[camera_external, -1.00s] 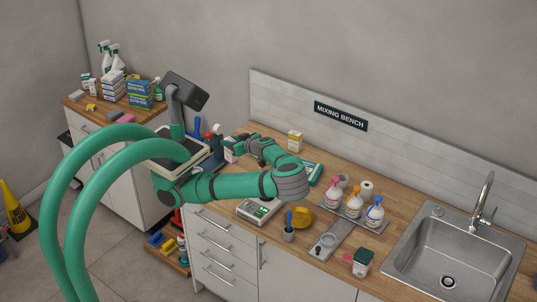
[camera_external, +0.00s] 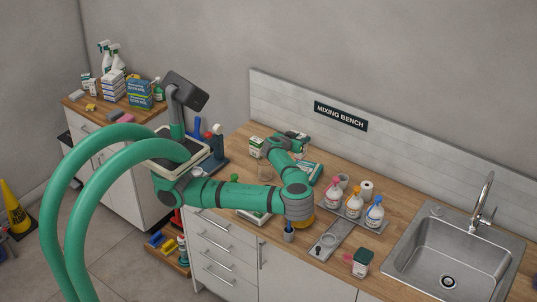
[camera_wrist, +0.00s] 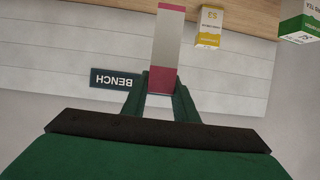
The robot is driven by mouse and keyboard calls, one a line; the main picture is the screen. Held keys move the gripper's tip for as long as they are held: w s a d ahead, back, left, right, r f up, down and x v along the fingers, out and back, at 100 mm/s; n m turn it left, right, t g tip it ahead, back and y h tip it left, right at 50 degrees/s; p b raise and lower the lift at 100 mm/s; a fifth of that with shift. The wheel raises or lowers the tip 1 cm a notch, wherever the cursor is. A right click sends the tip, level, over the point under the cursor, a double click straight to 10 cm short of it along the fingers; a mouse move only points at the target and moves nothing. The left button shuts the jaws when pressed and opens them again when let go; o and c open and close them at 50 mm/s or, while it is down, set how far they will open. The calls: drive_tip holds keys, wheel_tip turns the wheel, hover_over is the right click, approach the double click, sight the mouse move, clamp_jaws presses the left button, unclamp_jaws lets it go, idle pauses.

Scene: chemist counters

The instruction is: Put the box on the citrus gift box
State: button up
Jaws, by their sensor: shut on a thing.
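In the wrist view, a long white box with pink ends (camera_wrist: 169,38) sits between the fingers of my gripper (camera_wrist: 161,84), which is shut on it. A white and yellow box (camera_wrist: 209,28), likely the citrus gift box, stands on the wooden counter, right of the held box in that picture and apart from it. In the external view my gripper (camera_external: 300,139) is over the back of the bench, near the wall panel. There my arm hides the yellow box, and I cannot make out the held box.
A green and white tea box (camera_wrist: 301,27) is at the wrist view's upper right; it also stands on the bench in the external view (camera_external: 256,147). Spray bottles (camera_external: 354,203) and a sink (camera_external: 450,265) lie to the right. The "MIXING BENCH" sign (camera_external: 341,116) is on the panel.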

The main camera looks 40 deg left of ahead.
sight(300, 155)
drive_tip(key=shift+d+f+h, duration=0.15)
drive_tip(key=shift+d+h, duration=0.15)
drive_tip(key=shift+d, duration=0.15)
drive_tip(key=f, duration=0.3)
drive_tip(key=shift+d+f+m, duration=0.15)
drive_tip(key=shift+d+m, duration=0.05)
drive_tip(key=shift+m, duration=0.1)
drive_tip(key=shift+f, duration=2.35)
drive_tip(key=shift+f, duration=0.1)
drive_tip(key=o, duration=1.1)
drive_tip(key=v, duration=1.2)
drive_tip(key=shift+a, duration=0.15)
